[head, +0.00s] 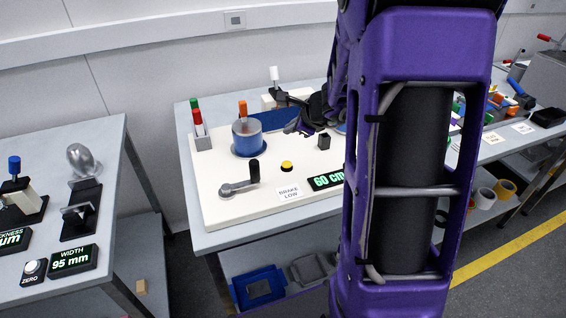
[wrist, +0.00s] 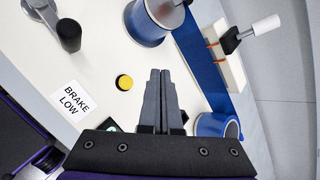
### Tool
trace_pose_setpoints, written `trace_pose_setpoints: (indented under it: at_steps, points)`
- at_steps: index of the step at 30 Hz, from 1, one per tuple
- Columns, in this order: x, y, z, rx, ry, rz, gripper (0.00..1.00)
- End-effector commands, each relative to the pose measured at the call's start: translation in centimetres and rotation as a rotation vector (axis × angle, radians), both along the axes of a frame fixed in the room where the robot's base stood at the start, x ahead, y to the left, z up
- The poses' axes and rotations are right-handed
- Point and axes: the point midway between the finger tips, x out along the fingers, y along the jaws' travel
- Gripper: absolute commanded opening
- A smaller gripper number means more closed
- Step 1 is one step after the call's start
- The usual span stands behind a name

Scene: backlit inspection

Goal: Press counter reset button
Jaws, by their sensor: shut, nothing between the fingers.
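A round yellow button (head: 287,166) in a dark ring sits on the cream panel (head: 215,208), left of the display (head: 327,180) that reads "60 cm". In the wrist view the yellow button (wrist: 124,82) is just left of my fingertips, apart from them. My gripper (head: 289,129) is above the panel, behind the button in the head view. In the wrist view my gripper (wrist: 160,72) has its two fingers together with nothing between them. My arm hides the right part of the panel in the head view.
A crank (head: 240,184) and a "BRAKE LOW" label (head: 289,192) are near the button. A blue-based drum (head: 247,138) with an orange knob stands behind. A small black block (head: 323,142) and a white-handled lever (head: 274,76) stand farther back. Red and green handles (head: 198,122) are at left.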

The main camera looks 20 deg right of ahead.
Motion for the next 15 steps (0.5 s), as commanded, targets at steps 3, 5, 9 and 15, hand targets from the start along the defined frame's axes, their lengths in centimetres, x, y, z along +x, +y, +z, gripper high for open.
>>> trace_pose_setpoints:
  at_steps: [3, 5, 9, 15]
  points:
    - [0.0, 0.0, 0.0, 0.0, -0.001, -0.001, 0.0]
    - [0.0, 0.0, -0.1, -0.001, 0.0, 0.0, 0.0]
    - [0.0, 0.0, -0.9, 0.001, 0.002, 0.0, 0.0]
    - [0.0, -0.1, -3.6, 0.0, 0.004, -0.004, 0.0]
